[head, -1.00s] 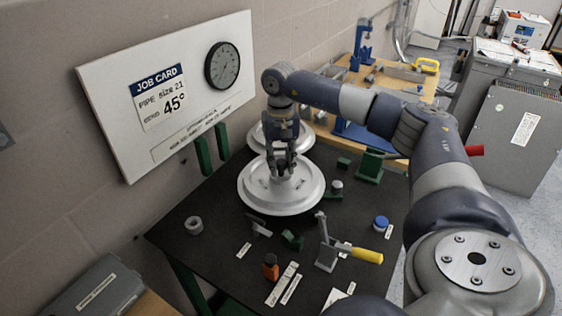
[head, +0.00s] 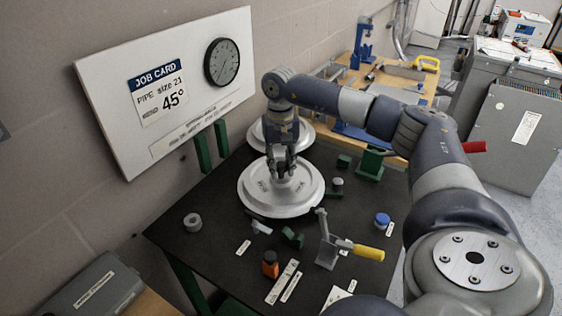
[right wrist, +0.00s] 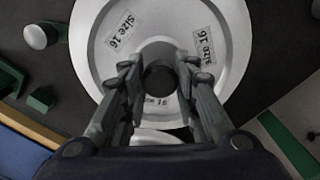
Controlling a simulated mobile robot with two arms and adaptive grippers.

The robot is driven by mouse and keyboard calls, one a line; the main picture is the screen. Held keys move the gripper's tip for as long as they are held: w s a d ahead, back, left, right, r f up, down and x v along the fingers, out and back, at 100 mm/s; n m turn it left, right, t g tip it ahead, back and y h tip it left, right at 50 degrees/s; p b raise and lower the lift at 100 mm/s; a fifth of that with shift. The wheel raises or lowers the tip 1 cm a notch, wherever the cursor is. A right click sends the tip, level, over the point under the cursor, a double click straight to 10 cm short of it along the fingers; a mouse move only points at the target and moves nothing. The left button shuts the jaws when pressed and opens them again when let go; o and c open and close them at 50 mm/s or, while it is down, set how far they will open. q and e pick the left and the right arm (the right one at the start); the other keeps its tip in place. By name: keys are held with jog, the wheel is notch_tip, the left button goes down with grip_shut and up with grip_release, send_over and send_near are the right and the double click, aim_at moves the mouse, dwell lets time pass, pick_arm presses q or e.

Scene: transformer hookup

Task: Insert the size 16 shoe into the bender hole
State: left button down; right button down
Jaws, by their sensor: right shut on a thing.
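The size 16 shoe (right wrist: 218,88) is a large white stepped disc with "size 16" labels and a dark round centre. In the head view the shoe (head: 255,200) is over the black table, left of centre. My right gripper (head: 281,176) points down at its middle. In the right wrist view the right gripper (right wrist: 160,78) has its fingers on both sides of the centre and is shut on the shoe. A second white disc (head: 300,133) lies behind, partly hidden by my arm. I cannot make out the bender hole. My left gripper is out of view.
The black table (head: 215,255) carries a grey ring (head: 193,222), a yellow-handled tool (head: 368,252), an orange bottle (head: 270,263), a blue-capped item (head: 382,220) and green blocks (head: 370,163). A white job card board (head: 115,120) is on the wall behind.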

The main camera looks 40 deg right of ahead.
jog(key=shift+f, duration=0.3)
jog(key=c, duration=1.2)
grip_release()
jog(key=shift+r+p, duration=1.8)
jog(key=shift+r, duration=0.75)
